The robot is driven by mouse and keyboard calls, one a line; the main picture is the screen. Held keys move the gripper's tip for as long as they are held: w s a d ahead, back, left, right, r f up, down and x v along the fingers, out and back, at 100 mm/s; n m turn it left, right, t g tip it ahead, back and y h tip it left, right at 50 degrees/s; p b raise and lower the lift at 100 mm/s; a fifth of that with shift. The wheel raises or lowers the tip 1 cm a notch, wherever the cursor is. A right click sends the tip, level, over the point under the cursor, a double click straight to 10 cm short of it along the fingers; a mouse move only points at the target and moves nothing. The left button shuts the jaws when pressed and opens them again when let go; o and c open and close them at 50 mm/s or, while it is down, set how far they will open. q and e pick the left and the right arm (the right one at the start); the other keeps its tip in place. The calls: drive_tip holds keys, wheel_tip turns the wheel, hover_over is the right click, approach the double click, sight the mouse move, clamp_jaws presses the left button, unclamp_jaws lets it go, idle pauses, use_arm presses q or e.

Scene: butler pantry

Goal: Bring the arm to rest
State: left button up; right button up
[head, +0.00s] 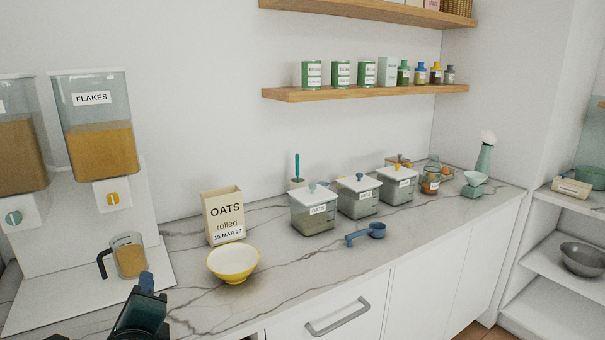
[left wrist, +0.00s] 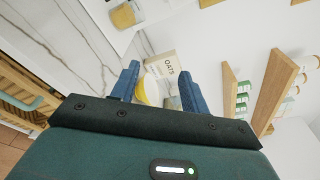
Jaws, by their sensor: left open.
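My left gripper (head: 147,283) is at the lower left in the head view, in front of the counter edge. In the left wrist view the two blue fingers of the left gripper (left wrist: 158,88) stand apart with nothing held between them. Beyond the fingers are the yellow bowl (left wrist: 151,90) and the oats box (left wrist: 163,66), clear of the fingers. In the head view the yellow bowl (head: 233,265) and oats box (head: 224,216) stand on the counter to the right of the gripper.
A glass jug (head: 130,259) of grain stands on the white dispenser base (head: 60,300) beside the gripper. Lidded canisters (head: 313,213) and a blue scoop (head: 367,233) are farther right on the marble counter (head: 300,262). A drawer handle (head: 338,317) projects from the front.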

use_arm(q)
drive_tip(key=s+d+f+n+g+h, duration=0.2)
drive_tip(key=d+f+n+h, duration=0.1)
drive_tip(key=f, duration=0.7)
drive_tip(key=s+d+f+n+g+h, duration=0.1)
drive_tip(key=d+f+n+h, duration=0.25)
drive_tip(key=f, duration=0.55)
drive_tip(key=s+d+f+n+g+h, duration=0.1)
drive_tip(key=s+d+f+n+h, duration=0.2)
drive_tip(key=s+f+n, duration=0.8)
drive_tip(key=shift+s+d+f+g, duration=0.35)
drive_tip(key=shift+s+f+g, duration=0.05)
drive_tip(key=shift+s+f, duration=0.35)
use_arm(e)
drive_tip(key=shift+w+a+r, duration=0.1)
drive_tip(key=shift+w+a, duration=0.25)
drive_tip(key=shift+d, duration=0.15)
drive_tip(key=shift+w+r, duration=0.15)
drive_tip(key=shift+w, duration=0.2)
